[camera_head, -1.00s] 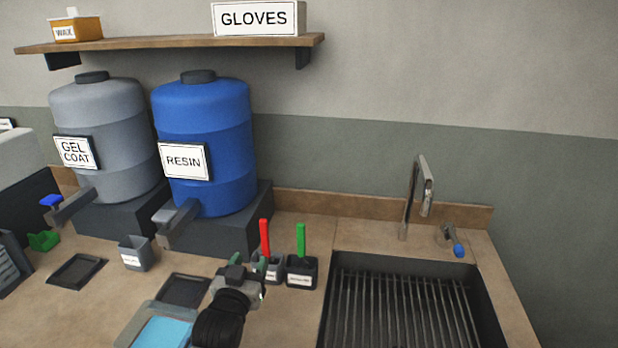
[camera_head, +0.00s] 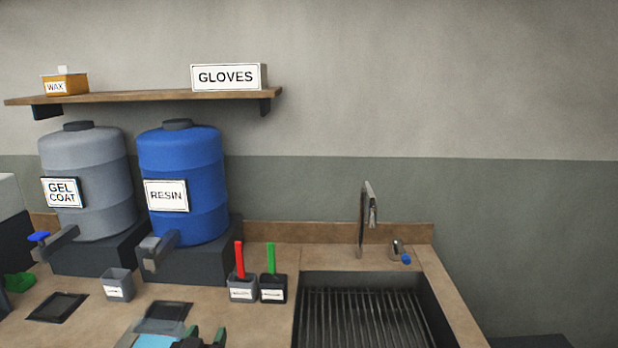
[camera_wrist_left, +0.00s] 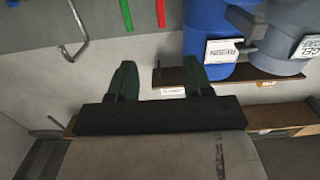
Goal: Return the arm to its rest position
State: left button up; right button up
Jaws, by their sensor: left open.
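My left gripper (camera_head: 205,337) shows only in part at the bottom edge of the head view, in front of the counter cups. In the left wrist view the two green fingers of this gripper (camera_wrist_left: 158,78) stand wide apart with nothing between them. It is open and empty. The rest of my left arm is cut off below the head view. My right gripper is in neither view.
A grey cup with a red-handled tool (camera_head: 241,288) and a dark cup with a green-handled tool (camera_head: 273,290) stand left of the sink (camera_head: 425,300). The blue resin drum (camera_head: 185,215) and grey gel coat drum (camera_head: 95,220) stand behind. A dark tray (camera_head: 57,307) lies left.

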pick_arm(q)
jog(key=s+f+m+g, duration=0.1)
jog(key=s+f+g, duration=0.35)
jog(key=s, duration=0.55)
jog(key=s+f+g, duration=0.4)
jog(key=s+g, duration=0.1)
jog(key=s, duration=0.6)
jog(key=s+f+m+g, duration=0.1)
jog(key=s+f+g, duration=0.3)
jog(key=s, duration=0.6)
notch_tip(320, 180, down, 25)
jog(key=g, duration=0.2)
jog(key=s+a+f, duration=0.3)
jog(key=s+f, duration=1.3)
jog(key=s, duration=0.1)
jog(key=shift+f+g+y, duration=0.2)
jog(key=shift+g+y, duration=0.1)
jog(key=shift+g, duration=0.05)
